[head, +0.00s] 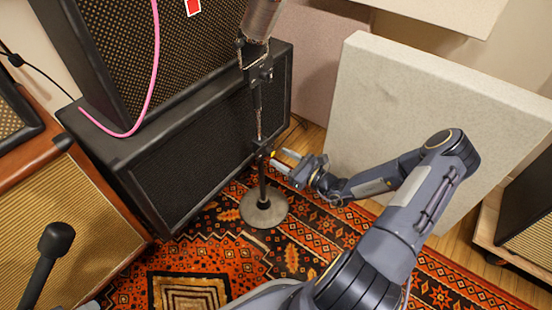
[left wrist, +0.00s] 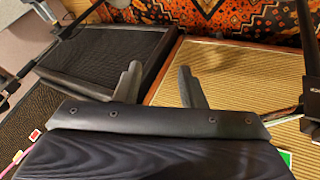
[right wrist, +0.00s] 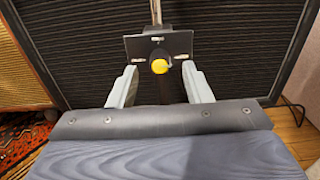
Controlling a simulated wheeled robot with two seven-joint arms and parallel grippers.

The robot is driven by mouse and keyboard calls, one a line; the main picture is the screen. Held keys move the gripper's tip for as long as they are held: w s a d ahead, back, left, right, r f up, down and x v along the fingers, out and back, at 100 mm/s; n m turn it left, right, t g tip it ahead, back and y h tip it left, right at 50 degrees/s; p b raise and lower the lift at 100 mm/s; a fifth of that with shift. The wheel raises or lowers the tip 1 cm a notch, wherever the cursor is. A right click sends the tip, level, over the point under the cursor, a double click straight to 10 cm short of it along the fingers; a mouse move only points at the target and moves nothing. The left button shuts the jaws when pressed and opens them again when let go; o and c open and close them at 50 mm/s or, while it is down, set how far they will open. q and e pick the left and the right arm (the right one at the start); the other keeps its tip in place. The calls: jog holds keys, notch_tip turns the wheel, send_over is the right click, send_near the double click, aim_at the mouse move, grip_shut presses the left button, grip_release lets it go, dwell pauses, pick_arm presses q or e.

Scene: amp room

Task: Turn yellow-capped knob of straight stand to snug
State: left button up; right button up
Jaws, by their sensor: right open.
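The straight stand (head: 263,190) rises from a round grey base on the patterned rug, in front of a black amp cabinet. Its yellow-capped knob (right wrist: 159,66) faces my right gripper, on a dark plate with a thin metal rod above it. In the head view the yellow cap (head: 272,154) is small, just left of the fingertips. My right gripper (right wrist: 160,80) is open, with a finger on each side of the knob's line and the knob just beyond the tips; contact cannot be seen. My left gripper (left wrist: 160,80) is open and empty above amp cabinets.
A black amp stack (head: 200,150) stands close behind the stand, with a pink cable (head: 154,60) over it. A pale panel (head: 430,110) stands behind my right arm. A dark microphone (head: 50,245) is at lower left. Rug (head: 300,240) around the base is clear.

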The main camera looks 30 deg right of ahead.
aim_at(273, 153)
jog(key=shift+b+x, duration=0.35)
jog(key=shift+x, duration=1.2)
grip_shut()
